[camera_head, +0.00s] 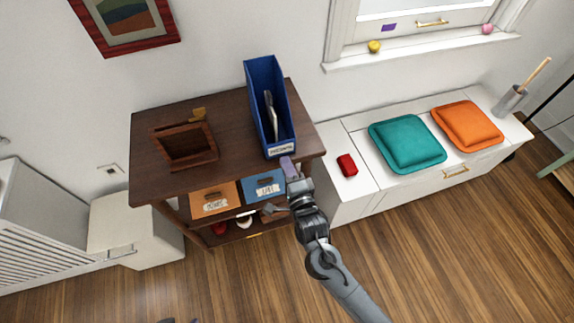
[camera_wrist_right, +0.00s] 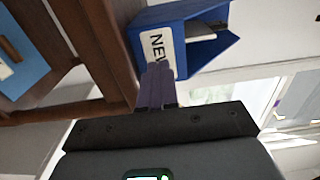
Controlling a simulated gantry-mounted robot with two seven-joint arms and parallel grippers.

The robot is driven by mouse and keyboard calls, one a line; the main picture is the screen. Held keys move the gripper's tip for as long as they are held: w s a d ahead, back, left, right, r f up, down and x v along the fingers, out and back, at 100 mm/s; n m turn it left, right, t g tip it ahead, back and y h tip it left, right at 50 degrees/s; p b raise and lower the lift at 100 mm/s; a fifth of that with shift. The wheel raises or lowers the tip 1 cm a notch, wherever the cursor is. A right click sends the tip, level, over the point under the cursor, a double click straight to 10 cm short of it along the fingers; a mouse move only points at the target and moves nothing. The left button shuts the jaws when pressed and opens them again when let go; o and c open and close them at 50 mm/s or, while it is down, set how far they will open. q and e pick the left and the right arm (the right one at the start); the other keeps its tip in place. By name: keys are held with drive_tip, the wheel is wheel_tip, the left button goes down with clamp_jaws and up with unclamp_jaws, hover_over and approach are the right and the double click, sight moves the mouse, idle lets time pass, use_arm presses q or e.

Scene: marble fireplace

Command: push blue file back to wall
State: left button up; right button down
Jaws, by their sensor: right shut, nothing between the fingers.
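The blue file (camera_head: 268,110) is a tall, open-topped holder with papers in it. It stands upright on the dark wooden shelf top (camera_head: 230,135), its labelled front end near the front edge and its back end near the wall. In the right wrist view the blue file (camera_wrist_right: 200,45) shows its white label, partly covered by my fingers. My right gripper (camera_head: 287,165) is shut and empty, its purple fingertips at the lower front of the file; I cannot tell whether they touch it. The right gripper (camera_wrist_right: 157,88) also shows in the wrist view.
A brown wooden frame or box (camera_head: 185,145) stands left of the file. An orange box (camera_head: 214,199) and a blue box (camera_head: 264,187) sit below. A white bench (camera_head: 350,200) on the right holds a red object (camera_head: 347,165), a teal cushion (camera_head: 407,144) and an orange cushion (camera_head: 467,125).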

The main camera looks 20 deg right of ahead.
sight(281, 149)
drive_tip(key=shift+w+b, duration=0.3)
drive_tip(key=shift+w, duration=1)
drive_tip(key=shift+w+d+b, duration=0.15)
drive_tip(key=shift+w+b, duration=0.15)
drive_tip(key=shift+w, duration=0.75)
drive_tip(key=shift+w+d+b, duration=0.1)
drive_tip(key=shift+w+b, duration=0.2)
drive_tip(key=shift+w, duration=0.7)
drive_tip(key=shift+w+d+b, duration=0.1)
drive_tip(key=shift+w+b, duration=0.25)
drive_tip(key=shift+w, duration=0.8)
drive_tip(key=shift+s+r+p, duration=0.1)
drive_tip(key=shift+s+p, duration=1.1)
drive_tip(key=shift+s, duration=0.5)
